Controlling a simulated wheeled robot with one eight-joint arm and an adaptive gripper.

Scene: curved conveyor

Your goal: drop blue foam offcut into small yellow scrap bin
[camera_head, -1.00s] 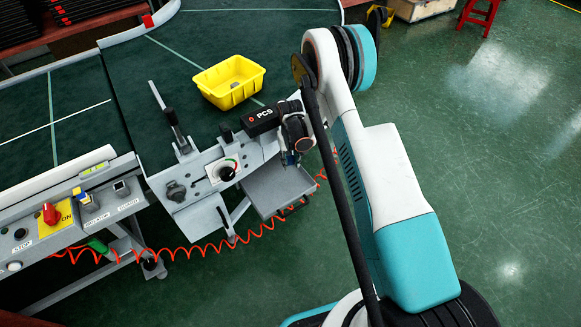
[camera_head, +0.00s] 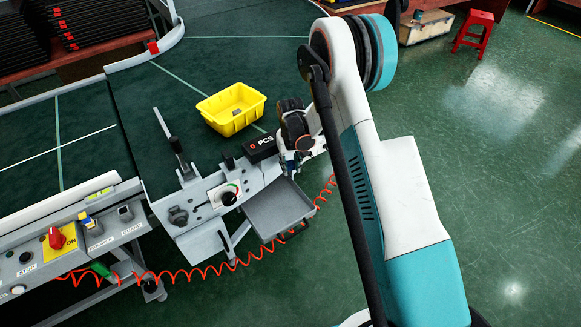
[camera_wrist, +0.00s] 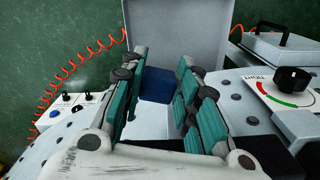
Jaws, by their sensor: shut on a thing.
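The blue foam offcut (camera_wrist: 157,84) is a dark blue block between the teal-padded fingers of my gripper (camera_wrist: 160,100) in the wrist view. The gripper is shut on it, with the light grey tray behind. In the head view my gripper (camera_head: 290,163) points down beside the PCS box, above the tray's far end; the offcut is hard to make out there. The small yellow scrap bin (camera_head: 208,118) stands upright on the dark green belt, up and left of my gripper. A small greyish thing shows inside the bin.
The black PCS box (camera_head: 262,147) and grey control plate with a dial (camera_head: 228,197) lie between my gripper and the belt's edge. The grey tray (camera_head: 278,210) hangs below. An upright lever (camera_head: 163,125) stands left of the bin. An orange coiled cable runs underneath.

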